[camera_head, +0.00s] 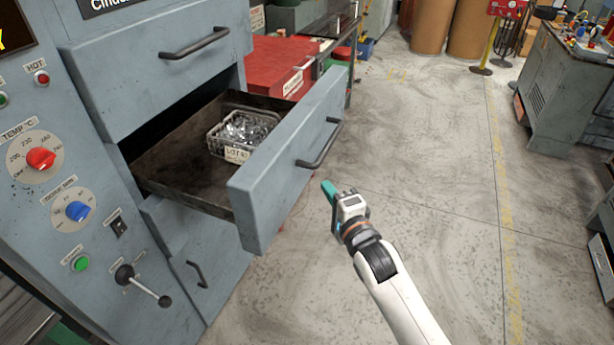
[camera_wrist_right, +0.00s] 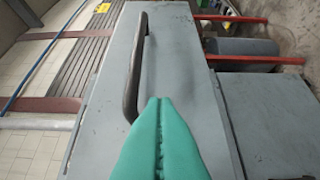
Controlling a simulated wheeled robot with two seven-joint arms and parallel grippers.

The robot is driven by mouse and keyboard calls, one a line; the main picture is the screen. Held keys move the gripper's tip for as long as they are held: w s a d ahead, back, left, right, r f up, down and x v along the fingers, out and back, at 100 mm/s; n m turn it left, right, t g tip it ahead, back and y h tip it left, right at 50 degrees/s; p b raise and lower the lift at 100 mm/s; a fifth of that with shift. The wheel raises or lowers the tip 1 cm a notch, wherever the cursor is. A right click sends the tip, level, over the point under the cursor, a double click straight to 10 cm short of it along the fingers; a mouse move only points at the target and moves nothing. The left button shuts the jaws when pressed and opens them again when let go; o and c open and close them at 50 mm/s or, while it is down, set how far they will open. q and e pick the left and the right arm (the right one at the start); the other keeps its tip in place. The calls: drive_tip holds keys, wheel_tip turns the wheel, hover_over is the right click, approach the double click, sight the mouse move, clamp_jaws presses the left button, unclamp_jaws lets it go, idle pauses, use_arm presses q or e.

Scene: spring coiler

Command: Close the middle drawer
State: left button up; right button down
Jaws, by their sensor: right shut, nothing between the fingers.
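The middle drawer (camera_head: 262,190) of the grey cabinet stands pulled well out, with its front panel and dark bar handle (camera_head: 321,146) facing right. A wire basket (camera_head: 240,134) of small metal parts sits inside it. My right gripper (camera_head: 328,190) is shut and empty, its green fingertips just in front of the drawer front, below the handle in the head view. In the right wrist view the green fingers (camera_wrist_right: 160,120) point at the grey drawer front (camera_wrist_right: 185,60), beside the handle (camera_wrist_right: 136,65). Whether they touch is unclear. My left gripper is not in view.
The upper drawer (camera_head: 150,75) and the lower drawer (camera_head: 205,270) look shut. Knobs and a lever (camera_head: 143,285) sit on the cabinet's left panel. A red chest (camera_head: 280,68) stands behind the open drawer. The floor (camera_head: 430,150) to the right is clear.

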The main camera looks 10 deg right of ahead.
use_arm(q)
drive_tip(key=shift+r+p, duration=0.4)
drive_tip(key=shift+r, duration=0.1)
use_arm(e)
drive_tip(key=w+a, duration=0.4)
drive_tip(key=w, duration=0.1)
